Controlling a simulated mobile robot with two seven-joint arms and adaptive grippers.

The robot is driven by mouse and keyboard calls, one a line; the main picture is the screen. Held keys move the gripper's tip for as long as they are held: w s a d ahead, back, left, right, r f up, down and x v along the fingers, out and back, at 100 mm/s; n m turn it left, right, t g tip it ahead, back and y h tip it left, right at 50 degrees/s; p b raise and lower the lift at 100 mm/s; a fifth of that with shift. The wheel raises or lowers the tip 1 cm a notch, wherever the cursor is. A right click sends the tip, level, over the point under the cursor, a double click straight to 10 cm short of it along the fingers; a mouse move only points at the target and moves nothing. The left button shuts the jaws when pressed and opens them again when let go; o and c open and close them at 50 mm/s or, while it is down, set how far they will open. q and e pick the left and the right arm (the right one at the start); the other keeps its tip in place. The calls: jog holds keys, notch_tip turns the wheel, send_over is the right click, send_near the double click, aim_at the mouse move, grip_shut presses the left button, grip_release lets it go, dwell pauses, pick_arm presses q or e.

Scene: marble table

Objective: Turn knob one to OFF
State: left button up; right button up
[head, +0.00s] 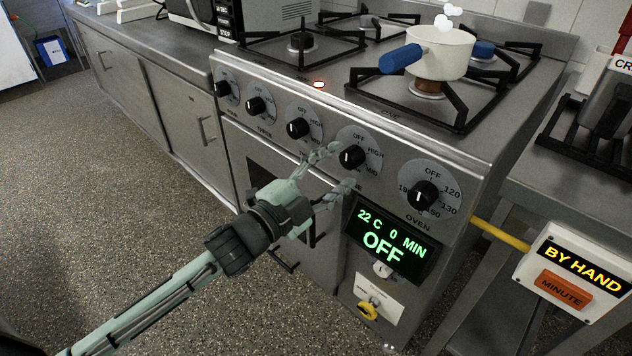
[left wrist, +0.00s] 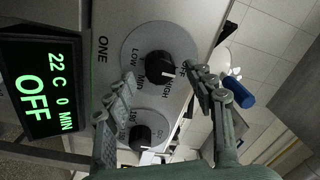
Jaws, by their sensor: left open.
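Knob one (head: 352,157) is a black knob on a round grey dial on the stove front, left of the oven knob. In the left wrist view knob one (left wrist: 158,66) sits beside the word ONE, its dial marked OFF, HIGH, MID and LOW. Its white line lies on the HIGH side. My left gripper (head: 340,168) is open in front of this dial, its fingers spread apart. In the left wrist view the left gripper (left wrist: 158,82) has one finger on each side of the picture below the knob. I cannot tell whether a finger touches it. My right gripper does not show.
The oven knob (head: 423,195) and a green display (head: 384,242) reading OFF are close by. A white pot (head: 440,52) with a blue handle steams on the hob. A red light (head: 319,84) glows. A BY HAND box (head: 580,272) stands at right.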

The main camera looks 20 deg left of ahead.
pick_arm(q)
jog(key=v, duration=1.1)
jog(key=s+a+f+n+g+y, duration=0.1)
jog(key=a+f+n+g+y, duration=0.3)
jog(key=f, duration=0.8)
jog(key=a+f+n+g+y, duration=0.3)
jog(key=a+f+n, duration=0.25)
jog(key=f, duration=0.75)
jog(key=s+d+f+n+g, duration=0.2)
jog(key=s+f+g, duration=0.1)
jog(key=s+f, duration=0.3)
jog(key=s+d+f+n+g, duration=0.2)
jog(key=s+f, duration=0.4)
jog(key=f, duration=0.4)
jog(key=n+g, duration=0.1)
jog(key=g, duration=0.1)
jog(key=shift+s+f+g, duration=0.3)
jog(key=shift+f, duration=0.1)
